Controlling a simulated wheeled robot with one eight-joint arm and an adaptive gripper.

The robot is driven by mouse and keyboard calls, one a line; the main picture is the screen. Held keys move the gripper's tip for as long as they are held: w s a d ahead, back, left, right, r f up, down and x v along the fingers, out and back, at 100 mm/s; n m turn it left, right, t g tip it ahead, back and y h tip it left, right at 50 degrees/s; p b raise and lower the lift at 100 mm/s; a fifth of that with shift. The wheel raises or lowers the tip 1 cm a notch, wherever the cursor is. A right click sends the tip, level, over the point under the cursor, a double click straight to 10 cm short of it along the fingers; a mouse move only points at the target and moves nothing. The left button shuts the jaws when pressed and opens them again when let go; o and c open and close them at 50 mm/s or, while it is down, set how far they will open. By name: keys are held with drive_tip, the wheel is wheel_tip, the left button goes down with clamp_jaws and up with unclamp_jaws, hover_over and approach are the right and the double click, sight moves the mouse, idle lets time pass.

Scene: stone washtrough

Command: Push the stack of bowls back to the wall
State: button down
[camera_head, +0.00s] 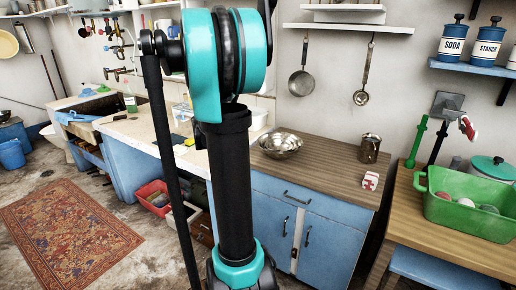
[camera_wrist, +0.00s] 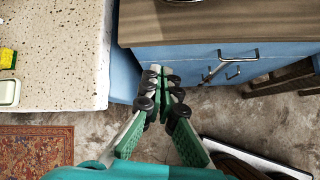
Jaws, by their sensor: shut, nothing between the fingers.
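A shiny metal bowl shape (camera_head: 280,144), which looks like the stack of bowls, stands on the wood-topped counter (camera_head: 325,166), just right of my arm in the head view. I cannot tell how many bowls are nested in it. It stands toward the left end of the counter, with the wall behind it. In the wrist view, my gripper (camera_wrist: 162,82) is shut and empty, with its fingertips beside the front of the blue cabinet. A thin metallic rim (camera_wrist: 180,3) shows at the top edge there. My gripper is not visible in the head view.
A metal jug (camera_head: 370,148) and a small red-and-white box (camera_head: 370,181) stand on the counter's right part. A speckled stone counter (camera_wrist: 55,50) adjoins at left. A green tub (camera_head: 468,205) sits on the right table. Cabinet handles (camera_wrist: 235,65) stick out near my gripper.

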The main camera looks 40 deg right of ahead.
sight(278, 137)
drive_tip(key=w+d+f+n, duration=0.1)
drive_tip(key=d+f, duration=0.1)
drive_tip(key=d, duration=0.2)
drive_tip(key=w+d+f, duration=0.2)
drive_tip(key=d, duration=0.2)
drive_tip(key=w+d+f+n+h, duration=0.1)
drive_tip(key=w+d+f, duration=0.1)
drive_tip(key=d, duration=0.3)
drive_tip(key=shift+d+n, duration=0.1)
drive_tip(key=shift+n, duration=0.2)
drive_tip(key=shift+w+d+r, duration=0.1)
drive_tip(key=shift+w+d, duration=0.15)
drive_tip(key=shift+d, duration=0.5)
drive_tip(key=w+d, duration=0.2)
drive_tip(key=d, duration=0.3)
drive_tip(key=w+d, duration=0.2)
drive_tip(key=d, duration=0.3)
drive_tip(key=w+d, duration=0.1)
drive_tip(key=d, duration=0.4)
drive_tip(key=shift+w+d, duration=0.2)
drive_tip(key=shift+w, duration=0.2)
drive_tip(key=shift+a, duration=0.1)
